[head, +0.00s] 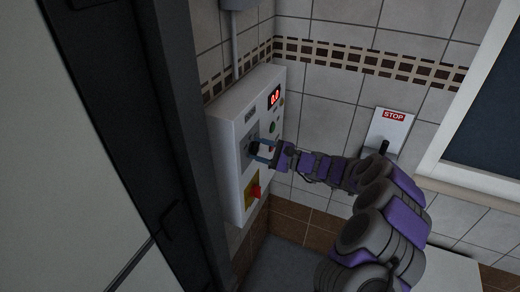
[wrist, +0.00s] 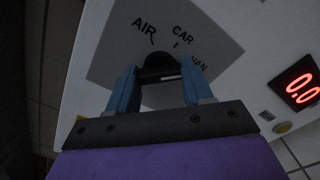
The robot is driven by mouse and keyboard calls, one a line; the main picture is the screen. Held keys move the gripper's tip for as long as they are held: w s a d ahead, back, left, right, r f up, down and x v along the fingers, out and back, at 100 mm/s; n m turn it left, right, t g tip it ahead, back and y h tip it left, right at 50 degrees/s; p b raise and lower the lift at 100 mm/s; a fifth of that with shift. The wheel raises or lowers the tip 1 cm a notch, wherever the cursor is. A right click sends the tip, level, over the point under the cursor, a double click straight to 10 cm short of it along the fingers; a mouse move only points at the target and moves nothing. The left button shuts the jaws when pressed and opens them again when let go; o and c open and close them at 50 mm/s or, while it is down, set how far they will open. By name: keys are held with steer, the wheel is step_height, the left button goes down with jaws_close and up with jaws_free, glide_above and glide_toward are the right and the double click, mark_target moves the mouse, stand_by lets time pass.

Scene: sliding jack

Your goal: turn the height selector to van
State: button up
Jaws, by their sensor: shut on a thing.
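The height selector is a black round knob (wrist: 159,66) on a grey label plate (wrist: 100,62) marked AIR, CAR and VAN. AIR is at the upper left of the knob, CAR above it, and VAN to the right, partly covered by a finger. My gripper (head: 260,152) reaches the panel from the right in the head view. In the wrist view, its two blue fingers (wrist: 159,75) stand on either side of the knob and are shut on it. The knob's lower part is hidden, and I cannot tell which label it points to.
A STOP plate (head: 393,117) with a black lever is on the tiled wall at right. A dark door frame (head: 170,110) stands close at left.

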steer(key=shift+f+m, duration=0.2)
steer(key=shift+m, duration=0.3)
steer(key=o, duration=1)
steer(key=shift+r, duration=0.1)
steer(key=shift+o, duration=0.2)
steer(key=b+v, duration=0.1)
steer(key=v, duration=1.6)
steer(key=shift+d+b, duration=0.25)
steer(key=shift+b, duration=0.15)
